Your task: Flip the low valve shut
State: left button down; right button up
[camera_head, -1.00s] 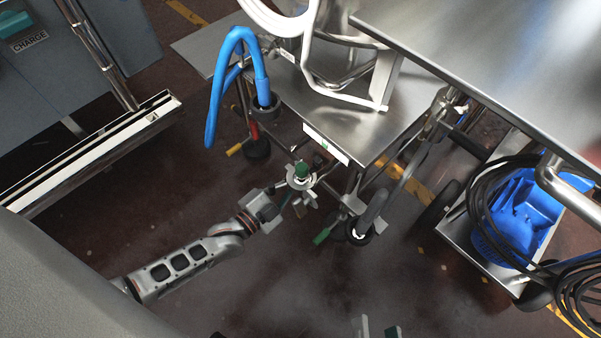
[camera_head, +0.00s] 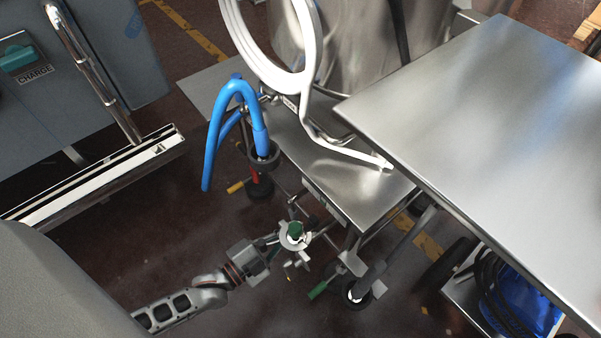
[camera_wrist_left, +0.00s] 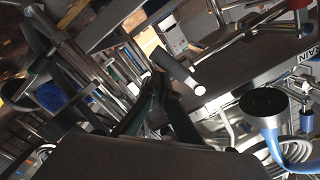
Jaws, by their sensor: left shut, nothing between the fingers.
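My left gripper (camera_head: 274,241) reaches in from the lower left, beside the low pipework under the steel cart. Its fingers are shut and empty; they also show as dark green tips in the left wrist view (camera_wrist_left: 160,98). Just right of the fingertips is a round fitting with a green knob (camera_head: 295,231). A green-handled lever (camera_head: 318,290) sits lower right, and a yellow-handled lever (camera_head: 236,187) upper left. I cannot tell which one is the low valve, or whether the fingers touch any part. My right gripper is not in view.
A blue hose (camera_head: 212,140) loops beside the steel cart (camera_head: 340,170). A steel table (camera_head: 490,110) overhangs at the right. A trolley with a blue item (camera_head: 525,300) stands lower right. A grey CHARGE cabinet (camera_head: 70,90) stands left.

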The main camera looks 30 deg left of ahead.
pick_arm(q)
jog(key=shift+w+a+f, duration=0.25)
jog(key=shift+a+f, duration=0.3)
jog(key=shift+a, duration=0.3)
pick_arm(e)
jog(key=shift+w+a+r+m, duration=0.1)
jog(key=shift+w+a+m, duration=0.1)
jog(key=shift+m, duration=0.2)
pick_arm(q)
jog(key=shift+a, duration=0.1)
